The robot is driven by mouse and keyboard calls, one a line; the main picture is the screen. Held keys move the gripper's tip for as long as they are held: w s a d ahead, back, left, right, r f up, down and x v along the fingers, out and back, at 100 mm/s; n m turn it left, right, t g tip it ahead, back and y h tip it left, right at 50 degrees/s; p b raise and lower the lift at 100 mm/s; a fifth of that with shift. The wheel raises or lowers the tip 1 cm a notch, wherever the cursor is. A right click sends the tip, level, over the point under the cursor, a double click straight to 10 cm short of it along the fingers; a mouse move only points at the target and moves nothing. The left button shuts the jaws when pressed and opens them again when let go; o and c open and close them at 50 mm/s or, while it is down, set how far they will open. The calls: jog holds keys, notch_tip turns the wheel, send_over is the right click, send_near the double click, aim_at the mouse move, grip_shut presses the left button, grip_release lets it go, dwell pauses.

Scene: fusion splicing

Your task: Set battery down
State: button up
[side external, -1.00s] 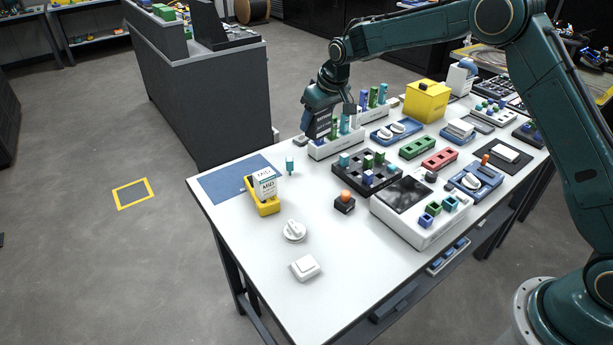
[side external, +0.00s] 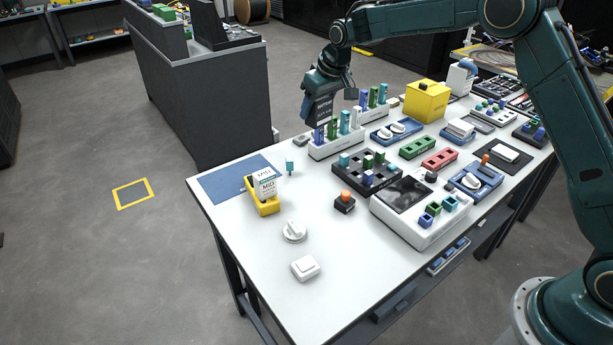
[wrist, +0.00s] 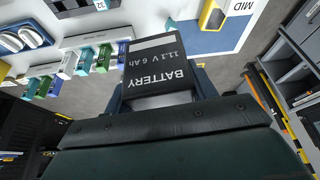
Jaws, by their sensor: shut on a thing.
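The battery (side external: 319,110) is a dark block with pale print. My gripper (side external: 325,88) is shut on it and holds it in the air by the far edge of the table (side external: 260,310), above and just behind the near white rack (side external: 338,148). In the wrist view the battery (wrist: 160,68) sits between the two fingers of my gripper (wrist: 160,95), with "BATTERY 11.1 V 6 Ah" readable on its face. Its underside is hidden.
The white rack holds several upright blue, green and teal pieces close to the battery. The front left tabletop has free room.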

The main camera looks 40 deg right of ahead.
jog(key=shift+s+r, duration=0.1)
jog(key=s+a+n+g+y, duration=0.2)
jog(key=s+a+n, duration=0.2)
jog(key=s+n, duration=0.55)
jog(key=s+a+n+g+y, duration=0.2)
jog(key=s+a+n, duration=0.4)
jog(key=s, duration=0.7)
jog(key=shift+n, duration=0.55)
jog(key=f, duration=0.5)
jog(key=d+f, duration=0.1)
jog(key=f, duration=1)
jog(key=shift+d, duration=0.2)
jog(key=shift+f, duration=1.9)
jog(key=shift+f, duration=0.15)
jog(key=o, duration=1.2)
jog(key=shift+c, duration=0.2)
